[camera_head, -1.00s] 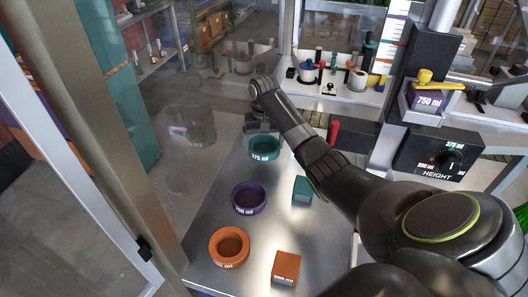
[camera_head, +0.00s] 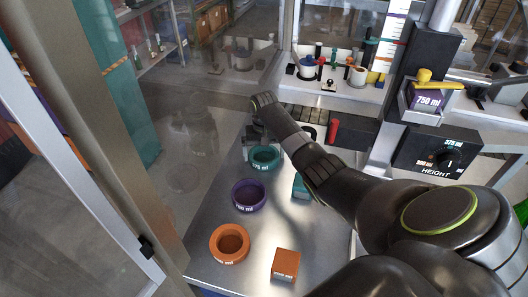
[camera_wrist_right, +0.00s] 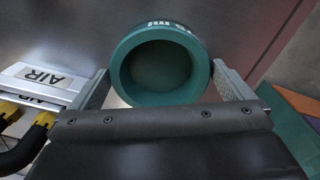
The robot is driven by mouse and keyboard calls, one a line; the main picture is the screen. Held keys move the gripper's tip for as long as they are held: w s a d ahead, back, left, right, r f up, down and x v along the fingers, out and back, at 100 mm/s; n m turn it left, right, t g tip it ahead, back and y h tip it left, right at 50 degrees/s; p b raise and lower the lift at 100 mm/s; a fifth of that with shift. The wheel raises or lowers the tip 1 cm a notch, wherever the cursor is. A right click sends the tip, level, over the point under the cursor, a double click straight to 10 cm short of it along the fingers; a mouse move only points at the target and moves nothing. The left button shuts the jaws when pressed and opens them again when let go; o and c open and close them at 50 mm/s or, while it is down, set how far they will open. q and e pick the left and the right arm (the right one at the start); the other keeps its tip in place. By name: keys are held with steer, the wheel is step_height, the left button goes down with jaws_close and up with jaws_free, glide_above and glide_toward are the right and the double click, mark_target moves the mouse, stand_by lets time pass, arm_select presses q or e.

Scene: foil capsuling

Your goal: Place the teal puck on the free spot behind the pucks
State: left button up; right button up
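The teal puck (camera_head: 264,158) is a hollow round cup with a white 375 ml label, at the back of the metal table behind the purple and orange pucks. My right gripper (camera_head: 258,138) reaches it from above and behind. In the right wrist view the teal puck (camera_wrist_right: 160,65) sits between the two fingers (camera_wrist_right: 162,80), which appear to touch it on both sides. I cannot tell whether its underside rests on the table. The purple puck (camera_head: 249,195) stands in front of it, and the orange puck (camera_head: 229,244) is nearest. My left gripper is out of view.
A teal block (camera_head: 300,187), partly behind my right arm, and an orange block (camera_head: 286,264) stand right of the pucks. A glass pane bounds the table's left side. The height unit (camera_head: 436,155) and a red handle (camera_head: 333,132) are to the right.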

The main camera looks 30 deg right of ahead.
mark_target(264, 159)
steer(key=shift+r, duration=0.25)
step_height(264, 159, up, 12)
stand_by(0.4)
steer(key=shift+f, duration=0.1)
stand_by(0.5)
